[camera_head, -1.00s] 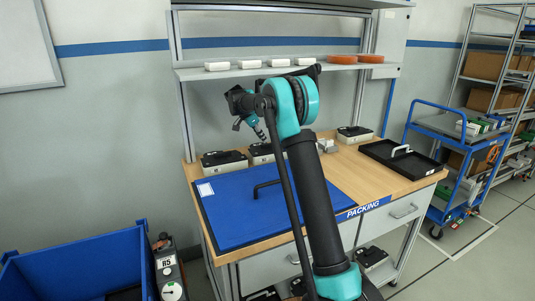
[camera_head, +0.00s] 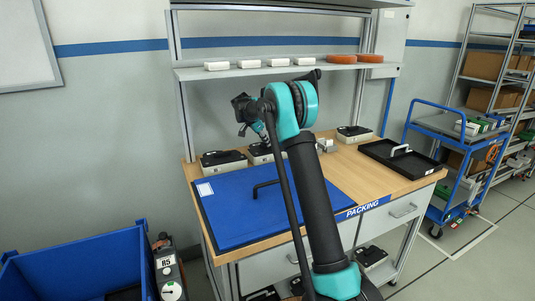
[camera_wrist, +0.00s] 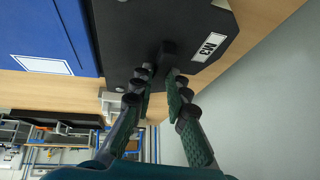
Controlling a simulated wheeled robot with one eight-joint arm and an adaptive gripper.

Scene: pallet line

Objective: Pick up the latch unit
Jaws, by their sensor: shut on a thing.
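In the wrist view, my gripper (camera_wrist: 160,78) has its two green-padded fingers close together on a small dark raised part in the middle of a black-topped unit marked M3 (camera_wrist: 212,42). The fingertips hide part of that grip. In the head view, the unit under my gripper (camera_head: 258,130) is a low box with a dark top (camera_head: 258,153), partly hidden by my arm. It stands at the back of the bench behind the blue board. I cannot tell whether it is clear of the bench. No latch name is readable on it.
Similar units stand at the back left (camera_head: 222,161) and back right (camera_head: 353,134) of the wooden bench. The blue board (camera_head: 225,212) with a black handle covers the bench's left. A black tray (camera_head: 375,149) lies right. A shelf (camera_head: 210,73) with white and orange items hangs above.

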